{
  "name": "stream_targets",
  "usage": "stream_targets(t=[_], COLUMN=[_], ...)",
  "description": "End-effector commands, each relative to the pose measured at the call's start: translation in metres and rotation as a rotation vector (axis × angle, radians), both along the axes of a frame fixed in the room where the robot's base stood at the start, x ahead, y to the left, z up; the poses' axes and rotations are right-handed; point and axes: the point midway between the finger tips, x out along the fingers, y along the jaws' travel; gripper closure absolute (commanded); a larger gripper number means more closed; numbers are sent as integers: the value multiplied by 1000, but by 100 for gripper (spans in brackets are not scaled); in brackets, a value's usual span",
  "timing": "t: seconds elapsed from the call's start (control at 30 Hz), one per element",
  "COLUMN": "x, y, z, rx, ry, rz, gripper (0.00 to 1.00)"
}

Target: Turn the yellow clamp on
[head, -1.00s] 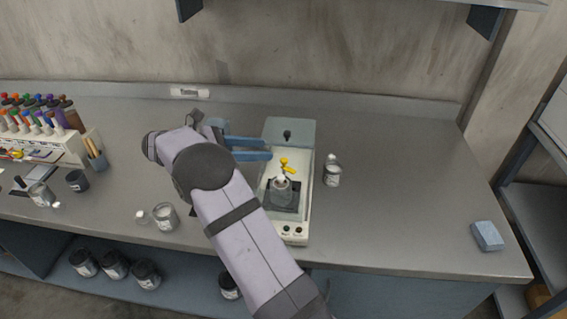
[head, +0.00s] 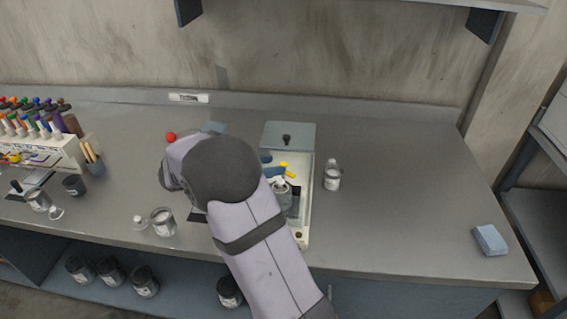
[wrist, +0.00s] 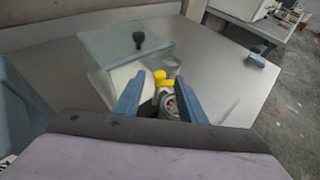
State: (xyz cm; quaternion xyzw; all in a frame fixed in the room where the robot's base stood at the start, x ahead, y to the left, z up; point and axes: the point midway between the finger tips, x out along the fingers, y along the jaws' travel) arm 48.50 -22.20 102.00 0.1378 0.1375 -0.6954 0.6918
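The yellow clamp (head: 285,168) sits on the mill machine (head: 307,210), just above a small grey pot (head: 281,188). In the wrist view the yellow clamp (wrist: 160,78) shows between my two blue fingers, near their tips. My gripper (wrist: 160,95) is open, its fingers apart on either side of the clamp and pot. I cannot tell whether a finger touches the clamp. In the head view my arm hides most of the gripper and the left side of the machine.
A lidded jar (head: 332,176) stands close to the machine's right side. An open jar (head: 163,222) stands left of my arm. A blue block (head: 489,240) lies at the bench's right end. A bottle rack (head: 45,150) is at far left.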

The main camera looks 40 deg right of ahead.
Motion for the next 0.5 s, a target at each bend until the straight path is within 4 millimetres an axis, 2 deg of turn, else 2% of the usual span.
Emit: stream_targets(t=[0.3, 0.5], x=[-1, -1], y=[-38, -49], z=[-15, -20], rx=[1, 0], ry=[0, 0], rz=[-3, -1], gripper=[63, 63])
